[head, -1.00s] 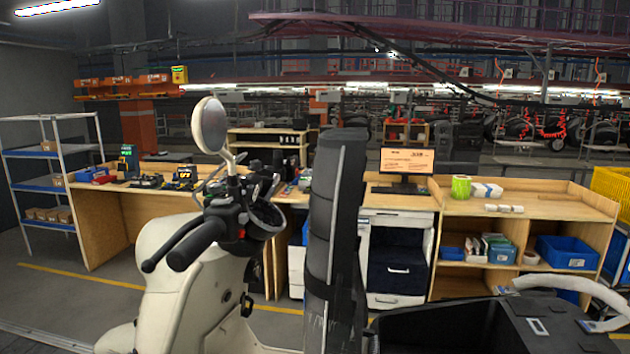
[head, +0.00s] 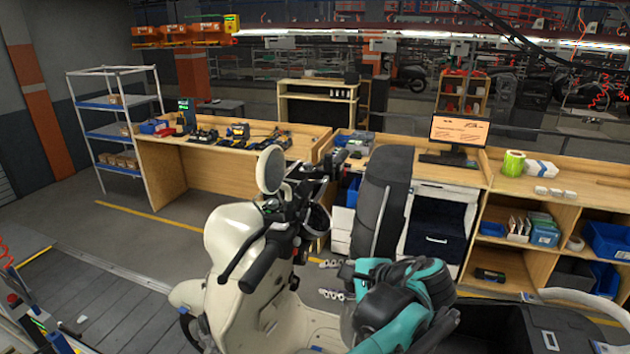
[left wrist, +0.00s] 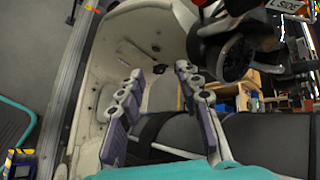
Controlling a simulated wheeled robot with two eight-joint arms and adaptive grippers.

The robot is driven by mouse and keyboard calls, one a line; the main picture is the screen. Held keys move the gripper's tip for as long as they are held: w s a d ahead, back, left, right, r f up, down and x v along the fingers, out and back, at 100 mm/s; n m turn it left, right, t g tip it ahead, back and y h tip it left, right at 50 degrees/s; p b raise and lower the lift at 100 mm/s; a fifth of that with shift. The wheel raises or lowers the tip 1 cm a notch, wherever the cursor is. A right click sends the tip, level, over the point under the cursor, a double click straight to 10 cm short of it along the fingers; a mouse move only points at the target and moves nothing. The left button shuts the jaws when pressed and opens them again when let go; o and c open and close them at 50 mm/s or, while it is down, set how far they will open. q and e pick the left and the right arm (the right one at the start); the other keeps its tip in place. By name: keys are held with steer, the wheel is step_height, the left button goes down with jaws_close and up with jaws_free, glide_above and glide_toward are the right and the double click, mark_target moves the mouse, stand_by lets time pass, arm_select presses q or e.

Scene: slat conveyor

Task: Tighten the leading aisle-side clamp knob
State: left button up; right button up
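A cream scooter (head: 240,265) with black handlebars and a round mirror stands in front of me on the slat conveyor (head: 100,305). Its cream body also shows in the left wrist view (left wrist: 118,58). I cannot make out any clamp knob in either view. My left gripper (head: 332,279) is beside the scooter, below the handlebars, with its fingers apart. In the left wrist view the fingers of my left gripper (left wrist: 159,74) are spread, with nothing between them, over the scooter body. My right gripper is not in view.
A tall dark padded piece (head: 382,200) with a strap stands right of the handlebars, close to my left arm. A black bin (head: 500,328) is at lower right. Wooden benches (head: 235,160) and a monitor (head: 459,131) stand behind.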

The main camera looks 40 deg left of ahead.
mark_target(307, 216)
arm_select(q)
steer(key=w+r+g+y+p, duration=0.25)
steer(key=r+y+p, duration=0.2)
steer(key=r, duration=0.85)
steer(key=shift+t+h, duration=0.35)
steer(key=x, duration=0.2)
steer(key=p+x, duration=0.1)
steer(key=x, duration=0.2)
steer(key=p+x, duration=0.1)
steer(key=x, duration=0.1)
steer(key=shift+w+a+r, duration=0.1)
steer(key=shift+w+a, duration=0.1)
steer(key=shift+w, duration=0.2)
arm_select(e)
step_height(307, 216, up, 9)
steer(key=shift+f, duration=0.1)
arm_select(q)
jaws_close()
